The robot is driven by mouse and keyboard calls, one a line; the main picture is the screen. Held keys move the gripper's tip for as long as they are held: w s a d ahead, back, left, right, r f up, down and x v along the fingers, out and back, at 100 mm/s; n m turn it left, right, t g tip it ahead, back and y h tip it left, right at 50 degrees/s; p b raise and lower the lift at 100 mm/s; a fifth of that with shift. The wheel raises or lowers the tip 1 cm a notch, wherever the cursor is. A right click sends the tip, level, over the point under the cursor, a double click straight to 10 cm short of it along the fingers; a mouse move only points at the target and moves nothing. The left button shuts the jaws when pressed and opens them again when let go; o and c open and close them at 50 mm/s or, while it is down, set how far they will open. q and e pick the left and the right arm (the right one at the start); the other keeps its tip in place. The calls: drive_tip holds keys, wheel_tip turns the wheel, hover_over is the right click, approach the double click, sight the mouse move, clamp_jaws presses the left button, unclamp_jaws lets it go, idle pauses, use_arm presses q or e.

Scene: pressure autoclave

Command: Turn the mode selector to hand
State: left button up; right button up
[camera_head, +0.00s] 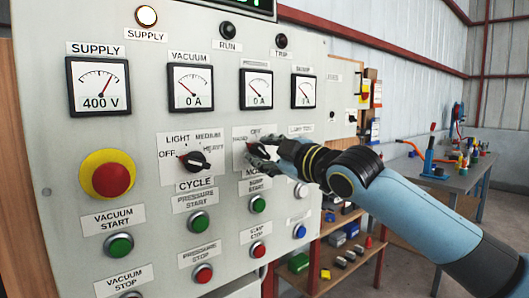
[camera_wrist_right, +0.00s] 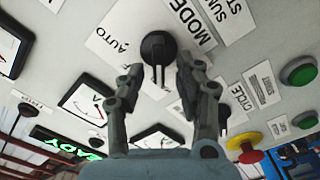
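The mode selector (camera_head: 252,149) is a dark rotary knob on a white label plate on the grey control panel. Its plate reads HAND and OFF in the head view; the rest is covered by my gripper. In the right wrist view the knob (camera_wrist_right: 158,47) shows near AUTO and MODE lettering. My right gripper (camera_head: 262,152) is at the selector. In the wrist view its two fingers (camera_wrist_right: 160,72) are spread on either side of the knob, with gaps visible and nothing held. The knob's exact pointing direction is hard to tell. My left gripper is not in view.
The cycle selector (camera_head: 196,161) is just left of the mode selector. Start and stop buttons sit below, including the pump start button (camera_head: 258,204). A red emergency stop (camera_head: 111,179) is at left. Gauges line the panel above. A workbench (camera_head: 460,175) stands far right.

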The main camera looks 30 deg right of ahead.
drive_tip(key=shift+s, duration=0.1)
drive_tip(key=s, duration=0.7)
drive_tip(key=shift+s+d, duration=0.15)
drive_tip(key=shift+d, duration=0.15)
idle(0.4)
